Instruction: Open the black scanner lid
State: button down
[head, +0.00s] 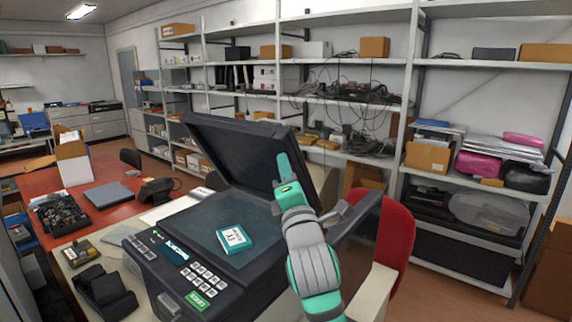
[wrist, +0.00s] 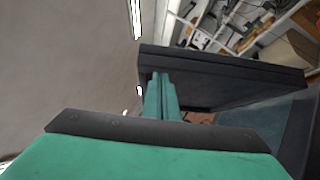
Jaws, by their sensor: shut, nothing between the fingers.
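The black scanner lid (head: 228,150) stands raised at a slant above the scanner (head: 205,250), hinged along its far side. The dark glass bed (head: 195,222) shows under it, with a small teal and white box (head: 234,239) lying on it. My gripper (head: 284,168) is shut and empty, at the right part of the lid's underside. In the wrist view, the green fingers (wrist: 160,90) are together and overlap the dark lid (wrist: 220,75) near its edge. I cannot tell whether they touch it.
A red chair (head: 390,235) stands close to the right of my arm. A red desk (head: 45,183) with a black tray (head: 60,213) and a laptop (head: 110,195) is at the left. Loaded shelves (head: 340,102) line the back wall.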

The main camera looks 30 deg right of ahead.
jog(key=w+a+f+v, duration=0.1)
jog(key=a+v, duration=0.1)
jog(key=v, duration=1)
jog(key=s+a+f+m+g, duration=0.15)
jog(key=a+f+m, duration=0.35)
jog(key=f, duration=0.5)
jog(key=s+a+f+m+y, duration=0.1)
jog(key=s+a+f+m, duration=0.25)
jog(key=f, duration=0.75)
jog(key=s+a+f+m+g, duration=0.1)
jog(key=s+a+f+m, duration=0.1)
jog(key=a+f+m, duration=0.6)
jog(key=s+a+f+m+g+y, duration=0.15)
jog(key=s+a+f, duration=0.25)
jog(key=s+f, duration=0.95)
jog(key=s+a+f+m+g+y, duration=0.1)
jog(key=s+f, duration=0.1)
jog(key=s, duration=0.6)
jog(key=s+a+f+g+y, duration=0.1)
jog(key=s+f, duration=0.1)
jog(key=s, duration=0.6)
jog(key=shift+a+m+y, duration=0.2)
jog(key=shift+m+y, duration=0.15)
jog(key=shift+m, duration=0.05)
